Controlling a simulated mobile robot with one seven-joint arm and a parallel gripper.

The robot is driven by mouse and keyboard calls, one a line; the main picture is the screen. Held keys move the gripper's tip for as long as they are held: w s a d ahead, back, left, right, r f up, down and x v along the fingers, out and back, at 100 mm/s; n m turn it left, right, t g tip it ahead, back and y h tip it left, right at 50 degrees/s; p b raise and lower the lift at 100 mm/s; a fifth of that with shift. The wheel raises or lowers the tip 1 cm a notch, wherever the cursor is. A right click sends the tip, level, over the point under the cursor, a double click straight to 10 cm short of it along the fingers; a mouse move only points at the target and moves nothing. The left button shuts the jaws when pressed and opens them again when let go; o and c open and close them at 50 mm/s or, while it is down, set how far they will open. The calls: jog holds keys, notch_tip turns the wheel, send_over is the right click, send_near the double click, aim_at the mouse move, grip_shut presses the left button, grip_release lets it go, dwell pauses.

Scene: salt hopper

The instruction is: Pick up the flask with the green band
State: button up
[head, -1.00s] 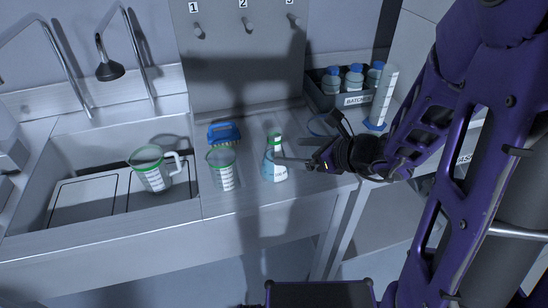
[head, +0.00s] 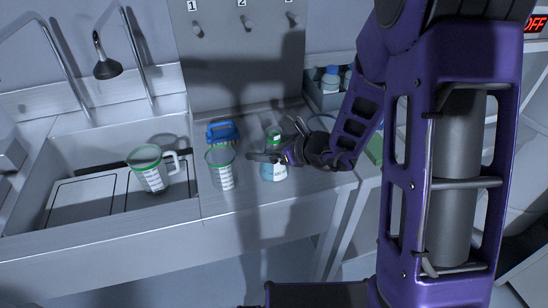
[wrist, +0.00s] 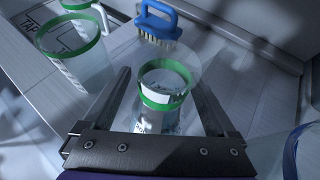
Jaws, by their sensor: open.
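The flask with the green band (head: 273,173) stands upright on the steel counter, with pale blue liquid low in it and its green band near the top of the neck. My gripper (head: 258,157) is at the neck in the head view and hides part of it. In the wrist view the flask's green-banded neck (wrist: 165,100) lies between my two open fingers (wrist: 163,78), one on each side. I see a gap on each side and no clear contact.
A green-rimmed beaker (head: 221,172) stands just left of the flask. A blue brush (head: 222,134) lies behind it. A green-rimmed jug (head: 150,170) is in the sink at left. A dark bin with blue-capped bottles (head: 330,80) is at back right.

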grip_shut()
dwell(0.3)
jog(key=shift+r, duration=0.1)
